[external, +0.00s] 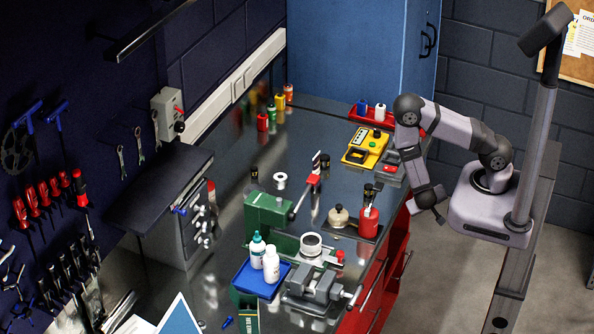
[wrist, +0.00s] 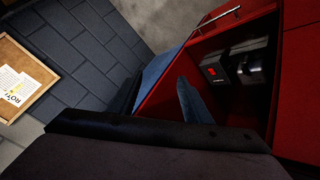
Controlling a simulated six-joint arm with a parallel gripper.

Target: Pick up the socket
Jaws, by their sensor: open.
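I cannot single out the socket with certainty in either view. Small dark cylinders stand on the bench (external: 330,125) in the external view, one at the back left (external: 254,173) and one near the middle (external: 325,161), but they are too small to name. My gripper (external: 438,213) hangs off the bench's right edge in the external view, pointing down, apart from everything on the bench. It is open, and nothing shows in it. The wrist view faces a red cabinet, not the bench top.
Red drawers (external: 398,258) stand under the bench's right edge; the wrist view shows black cases (wrist: 228,67) inside.

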